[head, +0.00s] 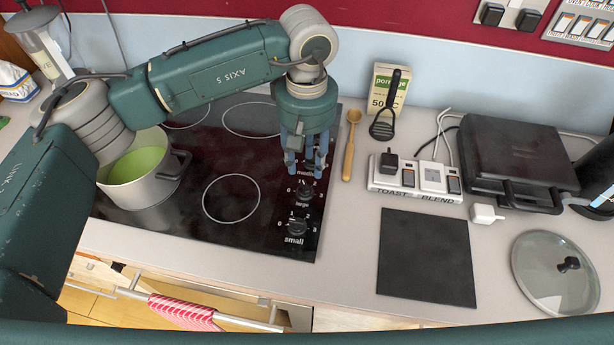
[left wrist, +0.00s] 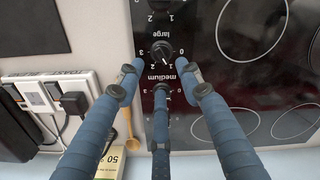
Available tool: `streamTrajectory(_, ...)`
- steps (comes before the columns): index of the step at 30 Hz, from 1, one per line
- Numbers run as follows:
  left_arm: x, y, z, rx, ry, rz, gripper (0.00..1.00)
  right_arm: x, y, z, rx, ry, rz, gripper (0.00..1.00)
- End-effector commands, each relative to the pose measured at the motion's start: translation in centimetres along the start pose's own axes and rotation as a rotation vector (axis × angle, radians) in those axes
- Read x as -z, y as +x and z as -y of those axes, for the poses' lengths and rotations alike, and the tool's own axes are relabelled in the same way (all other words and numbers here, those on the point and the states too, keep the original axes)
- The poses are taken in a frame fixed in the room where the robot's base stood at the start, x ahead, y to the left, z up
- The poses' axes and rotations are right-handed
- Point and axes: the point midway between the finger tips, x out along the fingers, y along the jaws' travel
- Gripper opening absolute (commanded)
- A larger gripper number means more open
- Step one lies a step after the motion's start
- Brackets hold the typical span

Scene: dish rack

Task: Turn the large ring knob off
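The large ring knob (head: 304,190) is a round black knob on the right strip of the black hob, with the label "large" and the numbers 0 to 3. My left gripper (head: 306,172) has three blue fingers spread apart and empty, pointing down over the medium knob's area, just behind the large knob. In the left wrist view the fingertips (left wrist: 163,86) are around the medium knob's area, which they partly hide. My right gripper is not in view.
The small knob (head: 297,226) lies in front of the large one. A wooden spoon (head: 350,140), a switch panel (head: 385,183), a dark mat (head: 425,262) and a glass lid (head: 535,270) lie to the right.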

Motion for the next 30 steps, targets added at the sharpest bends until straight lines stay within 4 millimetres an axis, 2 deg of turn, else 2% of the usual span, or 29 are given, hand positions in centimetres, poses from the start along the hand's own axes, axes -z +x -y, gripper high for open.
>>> streamTrajectory(1, -0.1, 0.8, 0.1, 0.002, -0.002, 0.005, 0.36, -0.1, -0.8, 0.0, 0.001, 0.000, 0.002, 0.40)
streamTrajectory(6, -0.2, 4.0, 0.0, -0.001, -0.002, 0.007, 0.36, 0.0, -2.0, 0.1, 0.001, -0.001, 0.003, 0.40)
streamTrajectory(12, -0.2, 6.8, -0.1, -0.003, -0.002, 0.005, 0.36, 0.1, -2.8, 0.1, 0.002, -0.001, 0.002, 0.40)
streamTrajectory(18, -0.1, 7.8, -0.1, -0.004, -0.001, 0.002, 0.36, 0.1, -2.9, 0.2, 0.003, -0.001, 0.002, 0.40)
streamTrajectory(24, -0.1, 7.8, -0.1, -0.004, -0.001, 0.003, 0.36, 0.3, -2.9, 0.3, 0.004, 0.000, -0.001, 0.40)
streamTrajectory(26, -0.1, 7.8, -0.1, -0.004, -0.001, 0.003, 0.27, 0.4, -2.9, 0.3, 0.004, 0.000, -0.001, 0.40)
streamTrajectory(30, -0.1, 7.8, -0.1, -0.005, -0.001, 0.003, 0.00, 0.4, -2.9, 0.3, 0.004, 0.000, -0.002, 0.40)
